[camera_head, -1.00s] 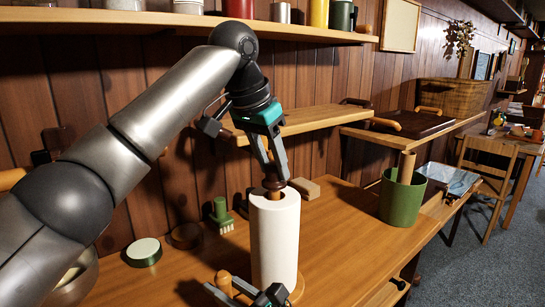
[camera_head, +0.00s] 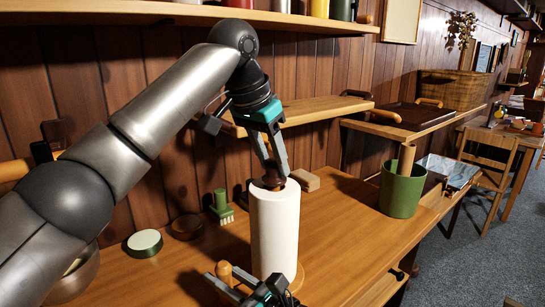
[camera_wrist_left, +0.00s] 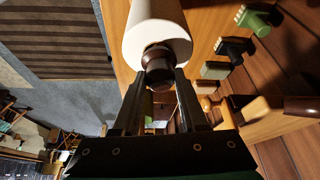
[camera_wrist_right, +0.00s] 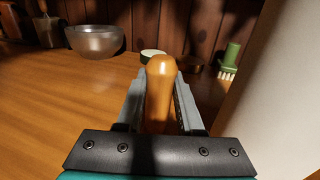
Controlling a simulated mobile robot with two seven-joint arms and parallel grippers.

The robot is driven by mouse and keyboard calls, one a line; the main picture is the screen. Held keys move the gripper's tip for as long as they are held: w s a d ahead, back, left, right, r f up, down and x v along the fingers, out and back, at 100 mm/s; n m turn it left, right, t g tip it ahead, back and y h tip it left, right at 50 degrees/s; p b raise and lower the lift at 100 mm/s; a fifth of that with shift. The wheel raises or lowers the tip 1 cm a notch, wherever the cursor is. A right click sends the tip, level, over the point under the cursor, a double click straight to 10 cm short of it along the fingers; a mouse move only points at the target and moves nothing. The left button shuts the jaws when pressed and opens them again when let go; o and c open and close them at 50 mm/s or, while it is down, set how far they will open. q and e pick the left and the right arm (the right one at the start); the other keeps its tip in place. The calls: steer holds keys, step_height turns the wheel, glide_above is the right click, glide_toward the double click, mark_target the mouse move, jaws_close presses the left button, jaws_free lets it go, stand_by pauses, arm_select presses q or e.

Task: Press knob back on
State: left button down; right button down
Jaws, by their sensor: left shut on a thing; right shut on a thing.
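A white paper roll (camera_head: 274,235) stands upright on a round wooden base (camera_head: 297,277) on the wooden worktop. The dark brown knob (camera_wrist_left: 158,62) is at the top of the roll, in line with its core; no bare shaft shows between them. Whether it is fully seated is hidden. My left gripper (camera_head: 276,172) points down from above and is shut on the knob. My right gripper (camera_wrist_right: 160,88), low at the roll's left side, is shut on an upright wooden peg (camera_wrist_right: 160,78) with a rounded top. The peg also shows in the head view (camera_head: 224,271).
A green brush (camera_head: 221,203), a green-rimmed round tin (camera_head: 145,243) and a brown dish (camera_head: 187,226) lie left of the roll. A wooden block (camera_head: 306,181) is behind it. A green pot (camera_head: 400,190) stands right. A low shelf (camera_head: 320,112) projects behind my left gripper.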

arm_select(q)
steer(key=shift+f, duration=0.2)
steer(key=shift+c, duration=1.8)
jaws_free()
steer(key=v, duration=1.2)
steer(key=shift+f, duration=0.1)
arm_select(e)
steer(key=shift+c, duration=2.3)
jaws_free()
